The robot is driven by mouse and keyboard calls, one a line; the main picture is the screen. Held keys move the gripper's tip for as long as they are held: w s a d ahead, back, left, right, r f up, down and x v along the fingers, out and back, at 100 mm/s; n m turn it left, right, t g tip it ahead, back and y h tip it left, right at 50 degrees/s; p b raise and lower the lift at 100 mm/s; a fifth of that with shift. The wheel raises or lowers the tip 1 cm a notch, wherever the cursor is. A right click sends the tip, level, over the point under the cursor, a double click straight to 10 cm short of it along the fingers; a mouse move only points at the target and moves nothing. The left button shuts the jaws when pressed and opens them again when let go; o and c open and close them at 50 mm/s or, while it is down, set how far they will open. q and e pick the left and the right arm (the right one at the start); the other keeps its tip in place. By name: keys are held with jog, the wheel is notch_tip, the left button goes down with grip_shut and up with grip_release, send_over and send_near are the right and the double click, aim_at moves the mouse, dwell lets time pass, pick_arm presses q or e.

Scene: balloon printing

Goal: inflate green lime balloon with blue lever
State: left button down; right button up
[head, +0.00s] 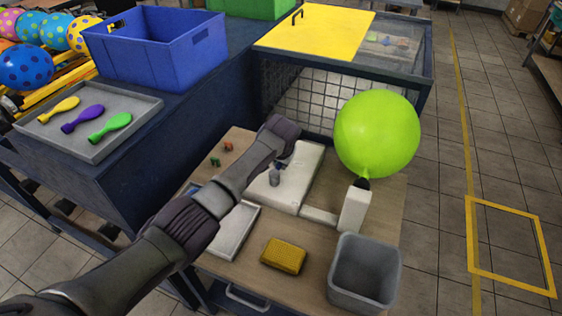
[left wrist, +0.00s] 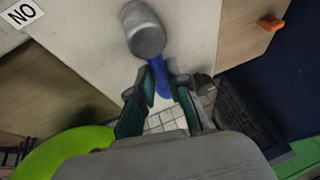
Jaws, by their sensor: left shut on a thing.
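The lime green balloon (head: 377,133) is round and full. It sits by its neck on the dark nozzle of a white post (head: 354,210), joined to the white inflator (head: 300,185) on the wooden table. My left gripper (head: 282,160) is over the inflator, partly hidden by my wrist in the head view. In the left wrist view, my left gripper (left wrist: 160,90) is shut on the blue lever (left wrist: 158,72), beside a grey cylinder (left wrist: 143,30). The balloon also shows at the lower left there (left wrist: 62,152). My right gripper is not in view.
A grey tray (head: 140,130) holds yellow, purple and green flat balloons. A blue crate (head: 150,45) stands behind it. On the table are a yellow sponge (head: 284,256), a grey bin (head: 363,275) and a pale tray (head: 240,232). A yellow-lidded mesh cage (head: 315,32) stands behind.

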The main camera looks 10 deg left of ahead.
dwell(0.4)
pick_arm(q)
jog(key=c, duration=1.1)
grip_release()
jog(key=shift+c, duration=0.2)
jog(key=shift+r, duration=0.1)
jog(key=v, duration=1.1)
jog(key=shift+s+r, duration=0.2)
jog(key=shift+r, duration=0.15)
